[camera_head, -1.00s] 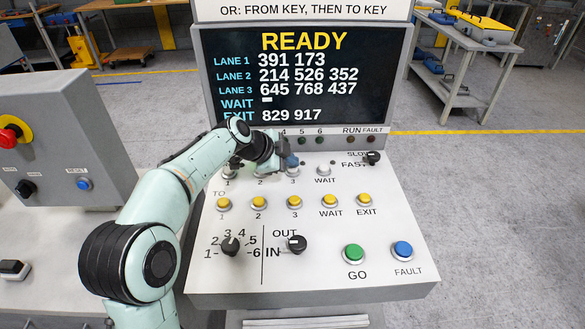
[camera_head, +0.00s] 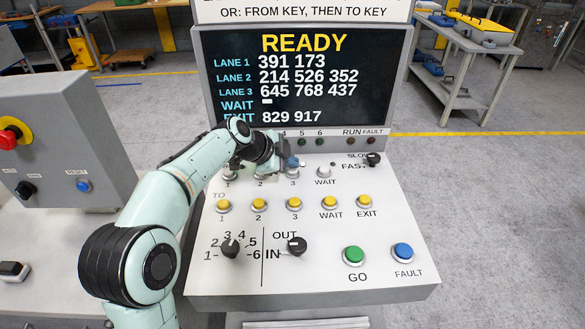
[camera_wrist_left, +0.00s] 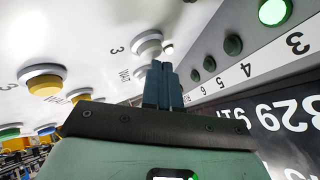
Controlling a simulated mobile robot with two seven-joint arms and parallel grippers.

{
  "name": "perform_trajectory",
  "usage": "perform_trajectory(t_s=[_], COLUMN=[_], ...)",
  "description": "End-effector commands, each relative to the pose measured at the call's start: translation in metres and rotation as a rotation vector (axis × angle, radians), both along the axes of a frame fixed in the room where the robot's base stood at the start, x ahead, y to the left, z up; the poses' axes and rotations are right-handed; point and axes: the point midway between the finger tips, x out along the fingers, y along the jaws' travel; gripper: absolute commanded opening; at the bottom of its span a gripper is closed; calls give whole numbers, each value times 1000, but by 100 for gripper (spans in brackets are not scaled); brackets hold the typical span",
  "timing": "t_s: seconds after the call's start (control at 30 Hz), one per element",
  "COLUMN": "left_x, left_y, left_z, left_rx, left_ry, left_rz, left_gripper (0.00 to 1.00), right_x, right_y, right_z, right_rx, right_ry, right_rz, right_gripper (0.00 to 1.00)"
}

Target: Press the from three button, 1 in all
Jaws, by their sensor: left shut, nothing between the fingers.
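The from three button (camera_head: 293,173) is in the upper row of the sloping panel, above its label 3. My gripper partly covers it in the head view. In the left wrist view it is the white-grey round button (camera_wrist_left: 148,43) beside a 3 label. My left gripper (camera_head: 291,162) is over the far side of this button, its blue fingers shut and empty. In the left wrist view the fingertips (camera_wrist_left: 161,66) are close to the button's edge; I cannot tell whether they touch it. A small bright spot (camera_wrist_left: 168,48) shows beside the button. My right gripper is out of view.
The from wait button (camera_head: 324,172) is right of the gripper. Yellow to buttons (camera_head: 294,204) form the row below. Knobs, a green GO button (camera_head: 354,254) and a blue FAULT button (camera_head: 403,250) are nearer. The display (camera_head: 300,75) reading READY stands behind.

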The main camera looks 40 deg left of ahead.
Motion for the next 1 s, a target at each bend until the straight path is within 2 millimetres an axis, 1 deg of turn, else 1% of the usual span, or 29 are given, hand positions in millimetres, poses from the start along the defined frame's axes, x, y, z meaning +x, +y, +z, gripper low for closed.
perform_trajectory(t_s=[0.03, 0.13, 0.47, 0.57, 1.0], left_x=[0, 0, 0, 0, 1], left_y=[0, 0, 0, 0, 0], left_z=[5, 10, 10, 14, 56], left_rx=[0, 1, 1, 1, 1], left_ry=[-1, -2, -2, -3, -5], left_rz=[0, 0, 0, 0, 0], left_gripper=[0, 0, 0, 0, 0], right_x=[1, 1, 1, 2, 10], right_y=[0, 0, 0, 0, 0], right_z=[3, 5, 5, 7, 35], right_rx=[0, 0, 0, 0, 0], right_ry=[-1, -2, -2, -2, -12], right_rz=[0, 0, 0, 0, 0], right_gripper=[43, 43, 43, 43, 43])
